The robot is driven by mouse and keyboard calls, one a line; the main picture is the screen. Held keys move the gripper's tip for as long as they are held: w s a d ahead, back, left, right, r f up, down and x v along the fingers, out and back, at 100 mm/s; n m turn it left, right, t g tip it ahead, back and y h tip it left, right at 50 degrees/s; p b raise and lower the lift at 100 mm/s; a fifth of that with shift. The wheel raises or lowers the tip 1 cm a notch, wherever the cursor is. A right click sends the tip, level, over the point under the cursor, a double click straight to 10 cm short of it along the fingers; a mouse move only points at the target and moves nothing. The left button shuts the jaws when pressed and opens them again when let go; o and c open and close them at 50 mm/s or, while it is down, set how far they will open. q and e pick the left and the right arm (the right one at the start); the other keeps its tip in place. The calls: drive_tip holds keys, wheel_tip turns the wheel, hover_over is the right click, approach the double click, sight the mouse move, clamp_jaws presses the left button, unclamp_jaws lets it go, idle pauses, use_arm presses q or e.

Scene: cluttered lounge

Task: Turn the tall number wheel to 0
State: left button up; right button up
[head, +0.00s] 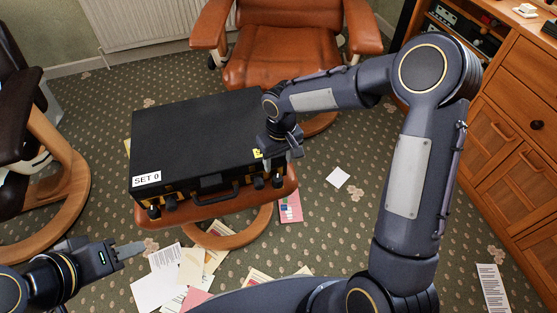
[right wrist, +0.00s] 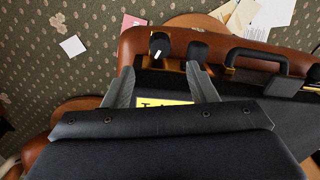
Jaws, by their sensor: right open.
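A black briefcase (head: 190,135) lies on a brown leather footstool (head: 287,190), with a white "SET 0" label (head: 147,179). Dark knobs stand along its front edge, at the left (head: 154,211) and right (head: 277,181) ends. In the right wrist view, one knob (right wrist: 159,46) with a white mark and a plain dark one (right wrist: 198,50) stand beyond the fingertips. I cannot tell which is the tall wheel. My right gripper (right wrist: 160,72) is open and empty above the right end, partly covering a yellow label (right wrist: 165,103). My left gripper (head: 130,249) is near the floor, away from the case.
The case's handle (head: 215,190) sticks out between the knob groups. A brown leather chair (head: 290,50) stands behind, and a wooden cabinet (head: 500,140) is at right. Loose papers (head: 160,285) lie on the patterned carpet.

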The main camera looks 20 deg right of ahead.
sight(277, 178)
drive_tip(key=shift+c, duration=0.3)
drive_tip(key=b, duration=0.2)
drive_tip(key=m+b, duration=0.1)
drive_tip(key=b, duration=0.1)
drive_tip(key=shift+a+f+m, duration=0.2)
drive_tip(key=shift+f+m, duration=0.1)
drive_tip(key=shift+f, duration=0.05)
drive_tip(key=shift+c, duration=1)
drive_tip(key=shift+r+m+b, duration=0.1)
drive_tip(key=shift+m+b, duration=0.2)
drive_tip(key=shift+b, duration=0.1)
drive_tip(key=shift+s+f, duration=0.1)
drive_tip(key=shift+f, duration=0.1)
wheel_tip(277, 178, down, 7)
drive_tip(key=b, duration=0.3)
drive_tip(key=shift+r, duration=0.1)
